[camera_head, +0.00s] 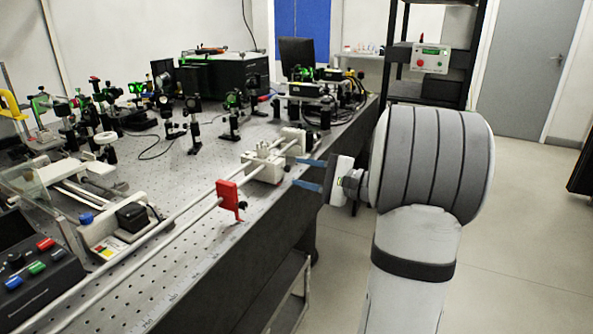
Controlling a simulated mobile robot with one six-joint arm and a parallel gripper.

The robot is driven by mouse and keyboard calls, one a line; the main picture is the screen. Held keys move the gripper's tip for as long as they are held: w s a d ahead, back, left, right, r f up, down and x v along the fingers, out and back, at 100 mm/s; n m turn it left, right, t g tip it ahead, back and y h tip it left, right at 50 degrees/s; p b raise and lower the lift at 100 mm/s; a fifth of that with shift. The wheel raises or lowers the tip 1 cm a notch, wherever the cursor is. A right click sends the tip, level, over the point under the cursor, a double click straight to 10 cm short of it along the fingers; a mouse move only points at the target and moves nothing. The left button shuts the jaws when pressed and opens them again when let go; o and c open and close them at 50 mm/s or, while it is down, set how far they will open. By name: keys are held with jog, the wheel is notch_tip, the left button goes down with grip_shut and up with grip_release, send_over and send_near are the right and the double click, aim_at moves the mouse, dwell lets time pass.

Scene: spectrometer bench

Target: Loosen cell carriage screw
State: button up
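A white carriage block (262,170) sits on two pale parallel rails (180,213) that run along the bench's right side. Small fittings stand on its top, but I cannot make out which one is its screw. A red bracket (227,194) with a small dark knob (242,205) stands on the rail nearer to me. My gripper (303,174) reaches in from the right, just right of the carriage. Its two blue fingers are apart, with nothing visible between them. I cannot tell whether a fingertip touches the carriage.
A second pale block (293,138) sits farther along the rails. A black control box (35,270) with coloured buttons is at the lower left. Several optics mounts crowd the back of the perforated bench (135,288). The floor (520,220) to the right is clear.

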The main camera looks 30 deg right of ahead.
jog(key=v, duration=0.5)
jog(key=shift+s, duration=0.15)
dwell(0.3)
